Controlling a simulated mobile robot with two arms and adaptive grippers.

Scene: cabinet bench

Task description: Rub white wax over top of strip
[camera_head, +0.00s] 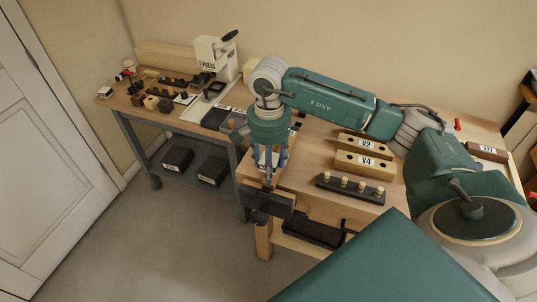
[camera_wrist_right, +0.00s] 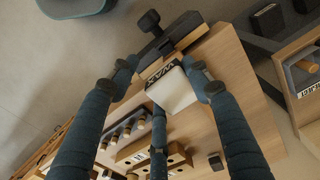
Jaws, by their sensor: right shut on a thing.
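The white wax (camera_wrist_right: 177,94) is a pale block with a black WAX label. It sits between the fingers of my right gripper (camera_wrist_right: 165,85) in the right wrist view. In the head view my right gripper (camera_head: 269,163) points down at the bench's front left corner, shut on the wax. Just beyond the wax is a dark vise (camera_wrist_right: 178,36), which shows below the gripper in the head view (camera_head: 268,199). A wooden edge shows by the vise jaws, but I cannot clearly tell the strip or whether the wax touches it. My left gripper is not in view.
Labelled wood blocks, V2 (camera_head: 362,146) and V4 (camera_head: 364,163), lie on the bench right of the gripper. A dark rack with several pegs (camera_head: 350,188) stands in front of them. A second bench with a white press (camera_head: 217,58) stands at the left.

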